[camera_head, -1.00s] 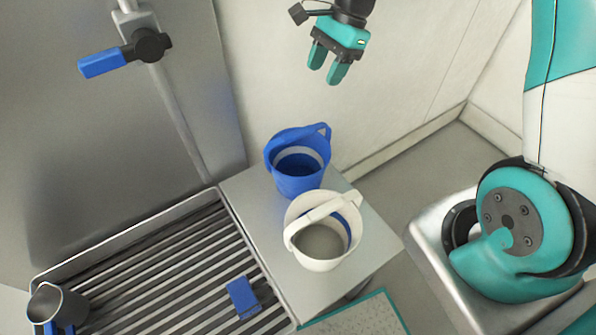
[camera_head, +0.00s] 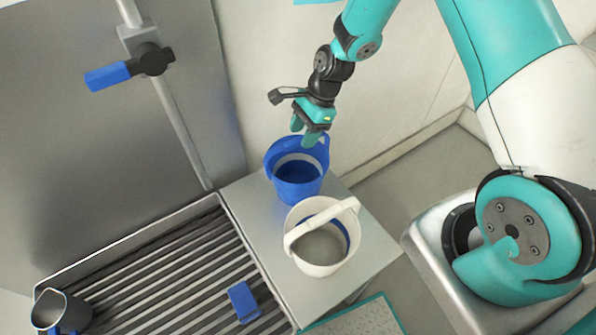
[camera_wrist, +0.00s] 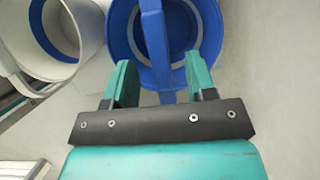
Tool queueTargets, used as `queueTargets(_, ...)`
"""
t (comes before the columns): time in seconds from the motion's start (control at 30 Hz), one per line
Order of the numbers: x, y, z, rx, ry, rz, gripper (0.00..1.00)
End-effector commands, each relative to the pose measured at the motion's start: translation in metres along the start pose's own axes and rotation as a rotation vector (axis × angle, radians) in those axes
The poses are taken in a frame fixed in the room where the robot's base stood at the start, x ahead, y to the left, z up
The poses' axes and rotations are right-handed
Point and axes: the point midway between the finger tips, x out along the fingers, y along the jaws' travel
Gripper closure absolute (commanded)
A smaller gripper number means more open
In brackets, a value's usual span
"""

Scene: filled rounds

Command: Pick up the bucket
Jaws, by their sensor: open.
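Two buckets stand upright on a grey metal table; the task does not say which one is meant. The blue bucket (camera_head: 297,190) is at the back, with a pale band inside. The white bucket (camera_head: 318,262) with a white handle and a blue band inside is in front of it. My gripper (camera_head: 308,142) is open over the back rim of the blue bucket. In the wrist view, the blue handle (camera_wrist: 156,45) runs between my open fingers (camera_wrist: 160,75), touching neither visibly. The blue bucket (camera_wrist: 120,25) lies beyond the fingers, and the white bucket (camera_wrist: 52,35) is at the left.
The small table (camera_head: 255,215) borders a slatted drain tray (camera_head: 165,275) holding a blue block (camera_head: 243,301). A metal jug (camera_head: 62,312) stands at lower left. A pale wall (camera_head: 260,70) rises close behind the blue bucket. Floor shows to the right.

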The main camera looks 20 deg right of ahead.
Motion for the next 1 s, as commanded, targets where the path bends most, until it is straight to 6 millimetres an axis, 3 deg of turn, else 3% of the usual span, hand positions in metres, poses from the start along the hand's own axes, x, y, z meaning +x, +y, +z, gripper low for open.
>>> queueTargets(0.23,0.033,0.001,0.002,0.001,0.0,0.003,0.49)
queueTargets(0.5,0.037,0.0,0.002,0.0,0.0,0.0,0.49)
queueTargets(0.73,0.037,0.0,0.002,0.001,0.0,0.001,0.99)
queueTargets(1.0,0.036,0.0,0.002,0.0,0.0,0.0,1.0)
